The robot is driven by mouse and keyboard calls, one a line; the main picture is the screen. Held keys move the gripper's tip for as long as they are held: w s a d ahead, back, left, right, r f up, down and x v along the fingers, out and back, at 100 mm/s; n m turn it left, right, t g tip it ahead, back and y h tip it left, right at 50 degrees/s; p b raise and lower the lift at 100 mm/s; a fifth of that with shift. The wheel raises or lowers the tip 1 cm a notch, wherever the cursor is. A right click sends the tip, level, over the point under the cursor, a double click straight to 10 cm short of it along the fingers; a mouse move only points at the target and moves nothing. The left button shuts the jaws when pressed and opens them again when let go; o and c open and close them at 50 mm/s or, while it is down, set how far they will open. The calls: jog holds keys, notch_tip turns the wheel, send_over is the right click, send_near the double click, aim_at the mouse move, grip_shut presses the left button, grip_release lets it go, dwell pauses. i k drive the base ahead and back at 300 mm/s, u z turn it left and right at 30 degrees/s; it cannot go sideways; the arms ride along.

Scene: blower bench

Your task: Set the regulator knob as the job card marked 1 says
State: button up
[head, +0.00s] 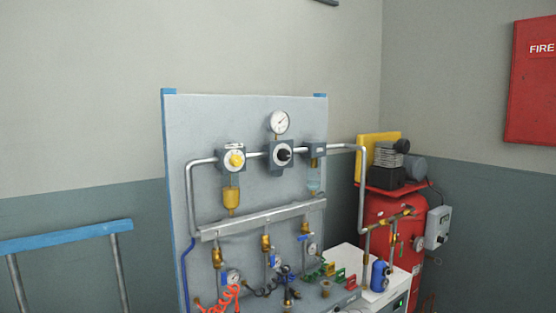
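A grey upright panel (185,125) carries a pipe run with several fittings. A black knob (284,155) on a white round dial sits in a grey body (283,168) below a round white gauge (279,122); it looks like the regulator knob. Its pointer and markings are too small to read. To its left is a yellow knob (236,160) on a white dial, above an amber bowl (231,198). I cannot make out any job card marked 1. My gripper is not in view.
Below the panel's manifold (255,222) hang brass valves, small gauges and a red coiled hose (220,299). A red tank (385,208) stands to the right. A blue rail (65,236) is at left. The space before the upper panel looks clear.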

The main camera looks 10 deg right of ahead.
aim_at(283, 154)
jog(key=u, duration=0.15)
jog(key=i, duration=0.9)
jog(key=z, duration=0.05)
